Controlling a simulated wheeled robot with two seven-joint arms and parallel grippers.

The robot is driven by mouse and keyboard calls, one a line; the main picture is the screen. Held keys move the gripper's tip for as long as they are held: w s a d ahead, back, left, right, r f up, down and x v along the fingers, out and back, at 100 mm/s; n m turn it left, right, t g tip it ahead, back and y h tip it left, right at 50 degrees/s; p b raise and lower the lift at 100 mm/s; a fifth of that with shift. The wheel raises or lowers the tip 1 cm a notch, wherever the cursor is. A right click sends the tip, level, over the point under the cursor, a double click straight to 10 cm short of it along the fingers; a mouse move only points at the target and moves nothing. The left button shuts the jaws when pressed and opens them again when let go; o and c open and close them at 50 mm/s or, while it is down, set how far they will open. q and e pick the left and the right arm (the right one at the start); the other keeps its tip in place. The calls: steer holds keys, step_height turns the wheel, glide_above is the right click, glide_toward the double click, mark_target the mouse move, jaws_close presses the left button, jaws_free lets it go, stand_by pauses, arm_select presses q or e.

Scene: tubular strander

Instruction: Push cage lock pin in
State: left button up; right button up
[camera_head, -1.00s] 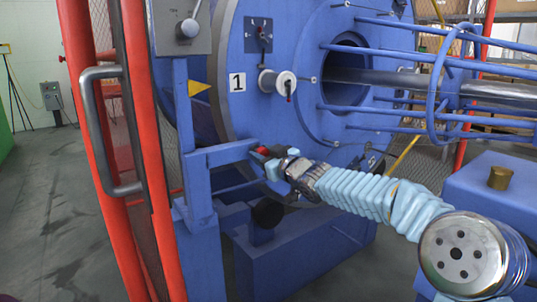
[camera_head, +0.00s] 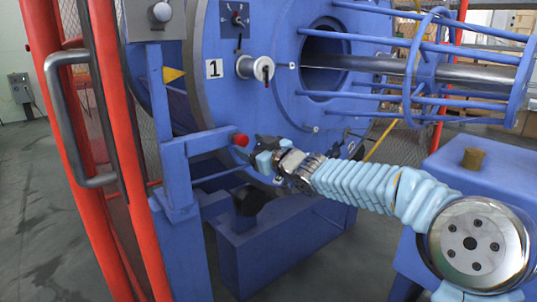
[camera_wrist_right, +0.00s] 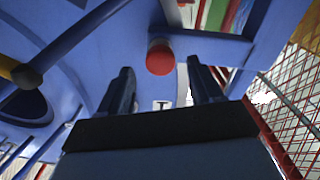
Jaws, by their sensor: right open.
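The cage lock pin shows as a red round knob (camera_head: 240,140) at the right end of a blue bracket arm (camera_head: 208,142), beside the big blue disc marked "1". The rest of the pin is hidden. My right gripper (camera_head: 265,153) is open and empty, just right of the knob in the head view. In the right wrist view, the red knob (camera_wrist_right: 160,58) appears between the two dark fingertips (camera_wrist_right: 159,70); whether it touches them cannot be told. My left gripper is not in view.
A blue disc (camera_head: 225,85) with cage rods (camera_head: 390,60) stands behind the gripper. A red door frame with a grey handle (camera_head: 80,120) is at left. A blue box with a brass knob (camera_head: 472,158) is at right, near my arm.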

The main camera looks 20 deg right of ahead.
steer(key=v, duration=0.9)
steer(key=shift+p, duration=0.4)
steer(key=s+a+f+m+g+h+p, duration=0.1)
steer(key=s+a+f+m+g+p, duration=0.2)
steer(key=f, duration=1.4)
steer(key=a+f+m+g, duration=0.3)
steer(key=a+f+g, duration=0.15)
steer(key=f, duration=1.25)
steer(key=s+a+f+m+g+p, duration=0.1)
steer(key=s+f+g, duration=0.3)
steer(key=s+f, duration=0.5)
steer(key=s+a+f+m+g+h+p, duration=0.1)
steer(key=s+a+f+g, duration=0.3)
steer(key=s+f, duration=0.5)
steer(key=s, duration=0.6)
steer(key=shift+m+g, duration=0.35)
steer(key=shift+m, duration=0.05)
steer(key=shift+r, duration=0.1)
